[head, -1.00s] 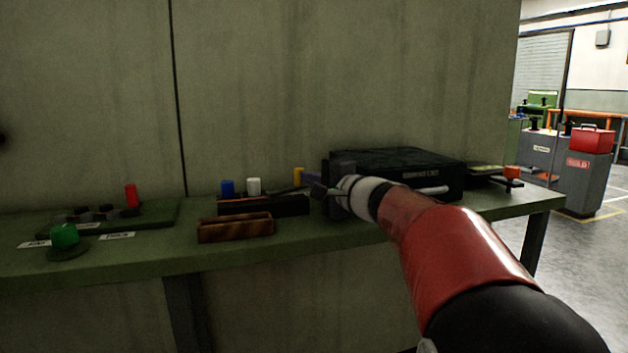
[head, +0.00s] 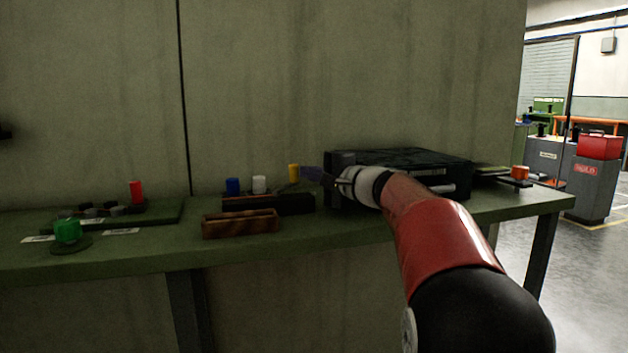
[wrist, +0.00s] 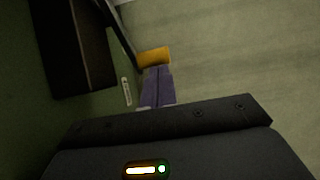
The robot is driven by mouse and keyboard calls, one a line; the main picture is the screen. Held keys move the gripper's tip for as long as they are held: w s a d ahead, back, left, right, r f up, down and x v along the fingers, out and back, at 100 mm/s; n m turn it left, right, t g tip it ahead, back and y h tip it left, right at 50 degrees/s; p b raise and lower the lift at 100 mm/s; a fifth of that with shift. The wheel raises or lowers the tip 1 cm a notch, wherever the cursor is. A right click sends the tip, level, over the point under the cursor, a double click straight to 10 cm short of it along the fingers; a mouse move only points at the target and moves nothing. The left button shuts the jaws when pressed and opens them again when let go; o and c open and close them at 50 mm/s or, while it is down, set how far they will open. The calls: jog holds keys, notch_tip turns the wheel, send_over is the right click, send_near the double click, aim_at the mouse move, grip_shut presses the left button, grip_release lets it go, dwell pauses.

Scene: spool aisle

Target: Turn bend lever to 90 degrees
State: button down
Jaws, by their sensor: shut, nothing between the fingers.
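A dark bending tool (head: 268,205) sits on the green bench, with blue and white posts standing near it. A thin lever arm (wrist: 120,35) runs from it to an upright yellow grip (head: 294,173), which also shows in the wrist view (wrist: 154,57). I take this as the bend lever; its angle cannot be read. My gripper (head: 308,173) is just right of the yellow grip. In the wrist view its purple fingers (wrist: 157,85) are shut and empty, their tips at the grip's side, touching or nearly so.
A black case (head: 400,165) stands behind and beside my wrist. A wooden tray (head: 240,223) lies in front of the tool. A green knob (head: 67,231) and red post (head: 137,191) are at left. An orange-red knob (head: 520,172) is at the bench's right end.

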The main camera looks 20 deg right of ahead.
jog(key=shift+w+a, duration=0.1)
jog(key=shift+w, duration=0.2)
dwell(0.4)
jog(key=shift+r, duration=0.25)
notch_tip(320, 180, up, 19)
jog(key=p, duration=0.7)
jog(key=s+d+f+g+h+b, duration=0.2)
jog(key=s+d+f+g+b, duration=0.15)
jog(key=s+f+b, duration=0.85)
jog(key=shift+m+t, duration=0.3)
jog(key=shift+t, duration=0.15)
jog(key=w+a+f+p, duration=0.1)
jog(key=w+f, duration=0.1)
jog(key=w, duration=0.1)
jog(key=w+a+f+p, duration=0.1)
jog(key=w+f, duration=0.1)
jog(key=w, duration=0.1)
jog(key=w+a+f+p, duration=0.2)
jog(key=w, duration=0.1)
jog(key=shift+a+f, duration=0.1)
jog(key=shift+f, duration=0.2)
jog(key=shift+w+a, duration=0.4)
jog(key=shift+w, duration=0.4)
